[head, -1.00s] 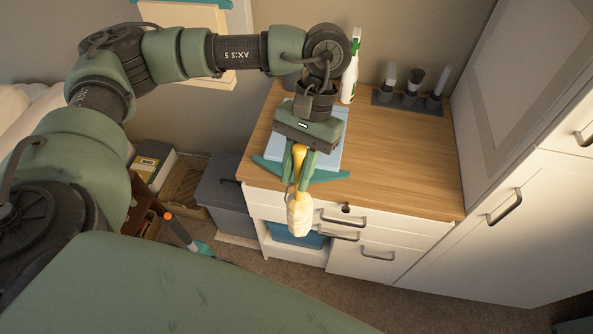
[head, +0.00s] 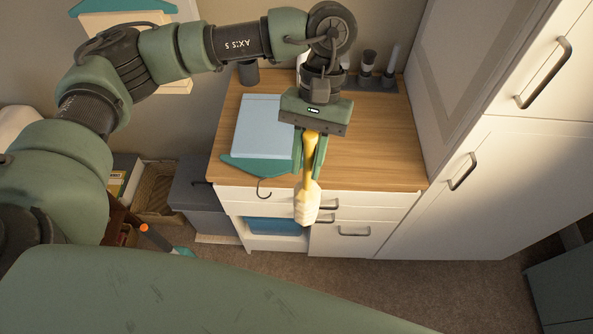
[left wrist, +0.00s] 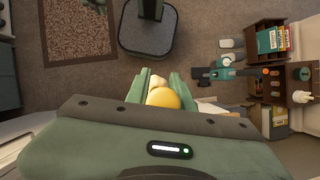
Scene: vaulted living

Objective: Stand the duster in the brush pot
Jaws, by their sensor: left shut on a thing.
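The duster (head: 307,202) has a yellow handle and a cream, fluffy head. My left gripper (head: 309,170) is shut on its yellow handle, and the head hangs down past the fingers, in front of the counter's front edge in the head view. In the left wrist view the rounded yellow handle end (left wrist: 164,98) shows between the fingers (left wrist: 158,88), with a bit of the cream head beyond. A dark grey round pot (head: 248,73), which looks like the brush pot, stands at the counter's back left; its inside is hidden. My right gripper is not in view.
The wooden counter (head: 375,150) is bare at its middle and right. A light blue cloth on a teal hanger (head: 262,130) lies on the left. A rack with several upright brushes (head: 368,82) stands at the back. A tall white cupboard (head: 480,190) borders the right.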

